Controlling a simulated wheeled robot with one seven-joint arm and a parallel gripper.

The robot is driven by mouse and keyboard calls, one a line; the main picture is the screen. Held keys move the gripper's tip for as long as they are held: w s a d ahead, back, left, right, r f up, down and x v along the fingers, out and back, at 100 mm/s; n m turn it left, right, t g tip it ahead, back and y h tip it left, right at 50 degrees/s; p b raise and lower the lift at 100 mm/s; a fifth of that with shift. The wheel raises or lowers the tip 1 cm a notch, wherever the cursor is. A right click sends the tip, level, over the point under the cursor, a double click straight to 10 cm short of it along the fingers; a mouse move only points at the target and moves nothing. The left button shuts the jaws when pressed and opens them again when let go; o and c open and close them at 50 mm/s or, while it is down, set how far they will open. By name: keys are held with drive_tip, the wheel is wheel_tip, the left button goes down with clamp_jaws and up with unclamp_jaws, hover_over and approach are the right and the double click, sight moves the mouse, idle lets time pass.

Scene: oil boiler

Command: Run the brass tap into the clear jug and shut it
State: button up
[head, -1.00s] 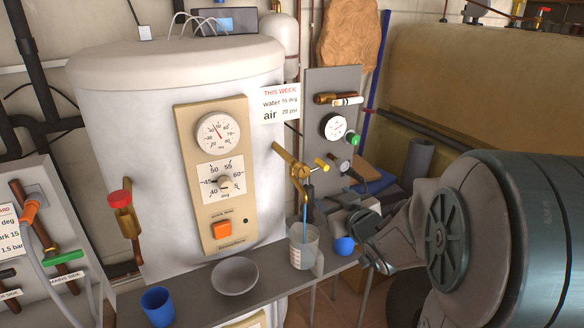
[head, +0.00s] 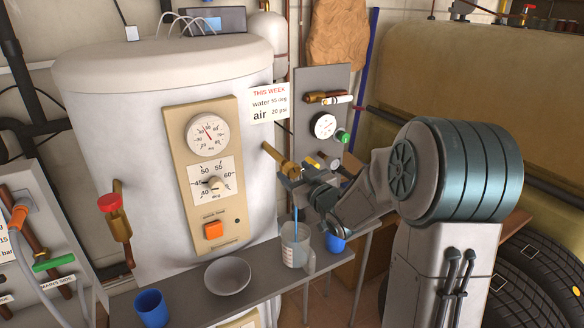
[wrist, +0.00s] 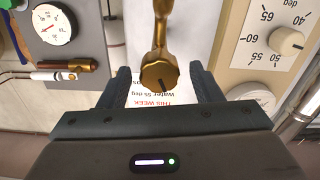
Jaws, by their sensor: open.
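The brass tap (head: 280,161) sticks out from the right side of the white tank. A thin blue stream of water (head: 296,215) falls from under it into the clear jug (head: 295,255), which stands upright on the shelf. My gripper (head: 302,176) is at the tap and hides part of its outlet and handle in the head view. In the wrist view the brass tap knob (wrist: 158,73) sits between the two open fingers of my gripper (wrist: 160,78), with a gap on each side. The water level in the jug is hard to read.
A grey bowl (head: 228,276) and a blue cup (head: 151,308) stand left of the jug on the grey shelf (head: 190,307). Another blue cup (head: 335,241) is close at its right. A gauge panel (head: 325,90) stands behind my arm.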

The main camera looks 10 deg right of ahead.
drive_tip(key=shift+x, duration=1.25)
drive_tip(key=c, duration=1)
drive_tip(key=shift+m, duration=2.4)
drive_tip(key=o, duration=1)
drive_tip(key=shift+d, duration=0.1)
drive_tip(key=b+v, duration=0.1)
drive_tip(key=v, duration=1.2)
drive_tip(key=shift+s, duration=0.4)
